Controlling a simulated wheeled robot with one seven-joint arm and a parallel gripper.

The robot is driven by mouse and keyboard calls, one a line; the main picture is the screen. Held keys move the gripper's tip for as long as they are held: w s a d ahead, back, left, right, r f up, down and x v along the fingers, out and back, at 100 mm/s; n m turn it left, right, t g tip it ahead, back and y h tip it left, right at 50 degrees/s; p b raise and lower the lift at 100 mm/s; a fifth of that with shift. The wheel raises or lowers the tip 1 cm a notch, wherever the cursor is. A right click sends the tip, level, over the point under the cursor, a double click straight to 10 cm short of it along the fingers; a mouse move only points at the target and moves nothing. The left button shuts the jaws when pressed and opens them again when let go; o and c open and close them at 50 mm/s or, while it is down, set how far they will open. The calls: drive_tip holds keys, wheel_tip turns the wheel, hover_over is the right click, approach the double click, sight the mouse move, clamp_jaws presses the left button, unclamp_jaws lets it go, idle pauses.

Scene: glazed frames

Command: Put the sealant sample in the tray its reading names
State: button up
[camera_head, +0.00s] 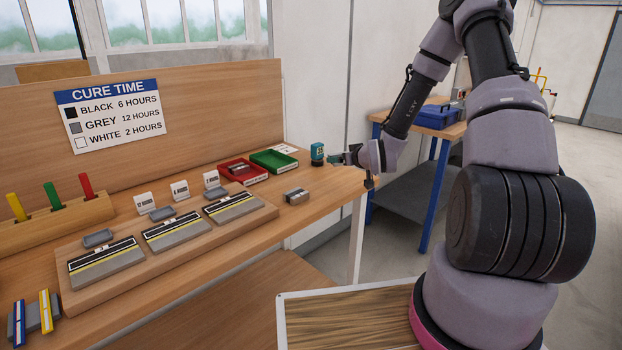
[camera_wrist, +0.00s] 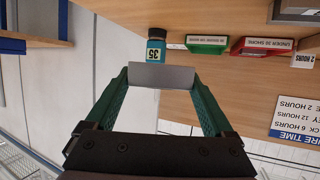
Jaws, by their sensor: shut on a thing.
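My gripper (camera_head: 338,159) is at the right end of the bench. In the wrist view, its green fingers (camera_wrist: 162,78) are shut on a flat light-grey piece (camera_wrist: 160,76), which looks like the sealant sample. The teal gauge (camera_head: 317,153) stands upright on the bench just left of my gripper; in the wrist view (camera_wrist: 156,50) its label seems to show 35. The red tray (camera_head: 259,180) and green tray (camera_head: 285,170) lie farther left. The red tray's label seems to read "under 35 shore"; the green one's is too small to read surely. A grey piece lies in the red tray.
A small grey block (camera_head: 296,196) sits on the bench in front of the trays. A wooden board (camera_head: 170,262) with several jointed panels and hour cards lies left. A cure-time sign (camera_head: 113,115) is on the back panel. A blue-legged table (camera_head: 440,130) stands behind my arm.

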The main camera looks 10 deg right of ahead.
sight(329, 155)
drive_tip(key=a+n+y, duration=0.1)
drive_tip(key=w+a+n+g+y, duration=0.1)
drive_tip(key=a+n+y, duration=0.1)
drive_tip(key=shift+w+a+r+y, duration=0.25)
drive_tip(key=shift+w+a+y, duration=0.05)
drive_tip(key=shift+a, duration=0.1)
drive_tip(key=shift+a+n+g+y, duration=0.55)
drive_tip(key=shift+n+g+y, duration=0.05)
drive_tip(key=shift+n, duration=0.1)
drive_tip(key=shift+f, duration=0.15)
wheel_tip(329, 155, down, 9)
drive_tip(key=shift+f, duration=0.2)
drive_tip(key=shift+f, duration=0.15)
drive_tip(key=o, duration=1.2)
drive_tip(key=shift+f, duration=0.1)
drive_tip(key=shift+c, duration=0.2)
drive_tip(key=shift+o, duration=0.4)
drive_tip(key=shift+d, duration=0.1)
